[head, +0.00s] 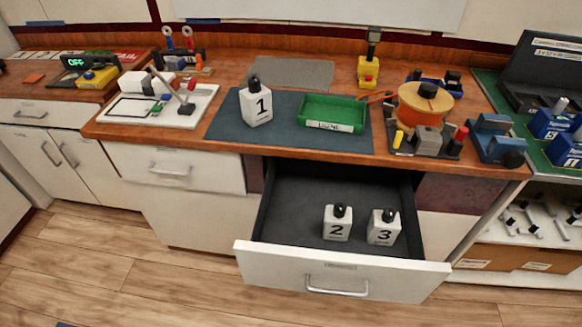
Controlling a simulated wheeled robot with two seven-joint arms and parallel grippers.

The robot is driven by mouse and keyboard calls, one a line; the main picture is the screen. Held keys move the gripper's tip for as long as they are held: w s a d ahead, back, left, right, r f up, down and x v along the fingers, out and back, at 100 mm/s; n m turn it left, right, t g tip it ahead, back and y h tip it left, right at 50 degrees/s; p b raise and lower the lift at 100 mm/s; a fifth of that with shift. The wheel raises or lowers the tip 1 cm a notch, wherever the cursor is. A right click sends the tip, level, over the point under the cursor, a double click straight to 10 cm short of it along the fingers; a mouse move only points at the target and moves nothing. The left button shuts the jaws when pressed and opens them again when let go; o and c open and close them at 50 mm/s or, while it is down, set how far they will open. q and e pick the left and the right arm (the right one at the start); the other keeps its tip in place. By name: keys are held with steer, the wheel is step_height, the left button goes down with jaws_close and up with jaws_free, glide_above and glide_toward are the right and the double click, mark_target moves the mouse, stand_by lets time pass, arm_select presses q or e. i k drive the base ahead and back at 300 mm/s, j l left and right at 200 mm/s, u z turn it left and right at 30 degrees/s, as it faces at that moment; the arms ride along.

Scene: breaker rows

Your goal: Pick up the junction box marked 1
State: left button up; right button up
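The junction box marked 1 (257,106) is a white box with a black knob on top. It stands upright on the dark mat (225,128) on the wooden counter, to the left of a green tray (331,114). Two similar white boxes, marked 2 (337,224) and marked 3 (383,228), stand in the open drawer (280,228) below the counter. Neither of my grippers shows in the head view.
The open drawer juts out in front of the counter. A white board with a lever (150,112) stands left of the mat. An orange spool (426,100) and a blue vise (493,140) stand to its right. A grey mat (300,73) lies behind, bare.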

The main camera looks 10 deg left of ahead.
mark_target(256, 108)
steer(key=i+j, duration=0.1)
steer(key=j, duration=0.3)
steer(key=i+j+z, duration=0.15)
steer(key=j, duration=0.3)
steer(key=i+j, duration=0.1)
steer(key=j, duration=0.3)
steer(key=i+j+z, duration=0.15)
steer(key=j, duration=0.25)
steer(key=k, duration=0.05)
